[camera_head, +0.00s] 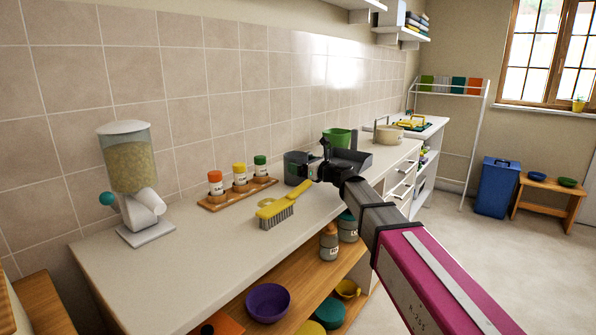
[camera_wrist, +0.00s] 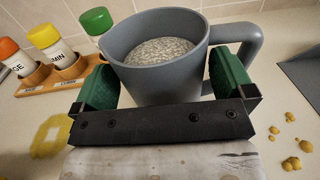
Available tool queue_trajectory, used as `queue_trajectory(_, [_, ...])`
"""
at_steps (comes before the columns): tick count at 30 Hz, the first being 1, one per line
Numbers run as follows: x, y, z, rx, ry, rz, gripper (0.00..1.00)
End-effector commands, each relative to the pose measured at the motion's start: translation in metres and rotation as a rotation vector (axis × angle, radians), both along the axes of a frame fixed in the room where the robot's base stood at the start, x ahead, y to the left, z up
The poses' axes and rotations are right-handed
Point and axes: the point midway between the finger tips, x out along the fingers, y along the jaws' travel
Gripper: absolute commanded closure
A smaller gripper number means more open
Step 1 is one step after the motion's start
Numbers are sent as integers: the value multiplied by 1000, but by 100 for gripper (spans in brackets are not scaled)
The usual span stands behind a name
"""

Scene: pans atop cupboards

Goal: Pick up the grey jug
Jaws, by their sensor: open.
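The grey jug (camera_wrist: 160,75) stands upright on the counter in the wrist view, with speckled pale contents inside and its handle at the right. My gripper (camera_wrist: 165,85) is open, with one green finger on each side of the jug's body. I cannot tell whether the fingers touch it. In the head view the grey jug (camera_head: 296,167) is partly hidden behind my gripper (camera_head: 318,168).
A yellow brush (camera_head: 280,205) and a wooden rack (camera_head: 238,193) of spice jars are left of the jug. A cereal dispenser (camera_head: 131,175) stands farther left. A green cup (camera_head: 337,138) is behind my gripper. Small yellow pieces (camera_wrist: 290,145) lie right of the jug.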

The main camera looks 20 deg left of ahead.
Motion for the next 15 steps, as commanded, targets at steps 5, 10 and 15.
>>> queue_trajectory(5, [0, -1, 0, 0, 0, 0, 26])
queue_trajectory(10, [0, -1, 1, 1, 0, 0, 56])
queue_trajectory(15, [0, -1, 1, 2, -1, 0, 56])
